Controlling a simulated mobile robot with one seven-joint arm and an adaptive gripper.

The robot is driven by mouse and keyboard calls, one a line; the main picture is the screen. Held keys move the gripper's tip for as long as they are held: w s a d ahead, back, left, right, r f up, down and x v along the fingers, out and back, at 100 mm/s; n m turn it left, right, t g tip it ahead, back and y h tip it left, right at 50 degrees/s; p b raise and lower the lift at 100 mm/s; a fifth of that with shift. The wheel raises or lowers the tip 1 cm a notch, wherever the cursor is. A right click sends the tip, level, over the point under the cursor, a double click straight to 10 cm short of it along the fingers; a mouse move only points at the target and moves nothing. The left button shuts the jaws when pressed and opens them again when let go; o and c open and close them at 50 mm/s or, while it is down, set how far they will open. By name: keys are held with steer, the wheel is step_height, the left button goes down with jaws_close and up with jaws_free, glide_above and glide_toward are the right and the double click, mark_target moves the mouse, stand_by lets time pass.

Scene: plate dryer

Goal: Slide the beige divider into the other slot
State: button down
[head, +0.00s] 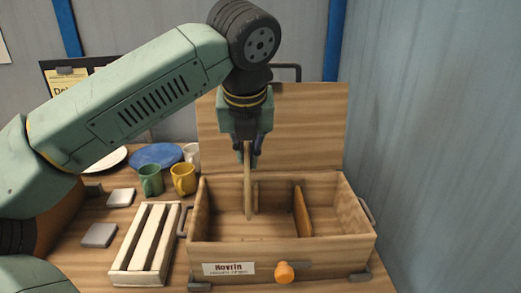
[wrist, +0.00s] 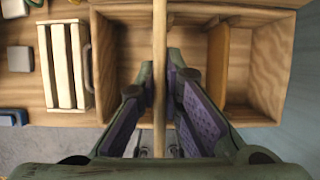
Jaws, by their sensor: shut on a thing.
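The beige divider (head: 247,190) is a thin upright board, held over the left half of the open wooden box (head: 325,258). Its lower part reaches down inside the box. I cannot tell whether its bottom edge sits in a slot. My gripper (head: 249,158) points down and is shut on the divider's upper part. In the wrist view the divider (wrist: 160,45) shows edge-on between the fingers (wrist: 160,85). A strip on the back wall (head: 256,195) just right of the divider may be a slot. An orange-brown divider (head: 302,212) stands farther right in the box.
The box's raised lid (head: 310,130) stands behind it. An orange knob (head: 285,272) is on its front. A white slatted rack (head: 146,240), green mug (head: 150,180), yellow mug (head: 183,179) and blue plate (head: 155,155) are to the left. A grey wall (head: 430,130) rises close on the right.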

mark_target(247, 170)
step_height(247, 170, down, 14)
steer(key=b, duration=1.1)
steer(key=shift+w+d+f, duration=0.2)
stand_by(0.9)
steer(key=c, duration=1.7)
jaws_free()
steer(key=shift+o, duration=0.2)
steer(key=v, duration=1.2)
steer(key=shift+r, duration=0.1)
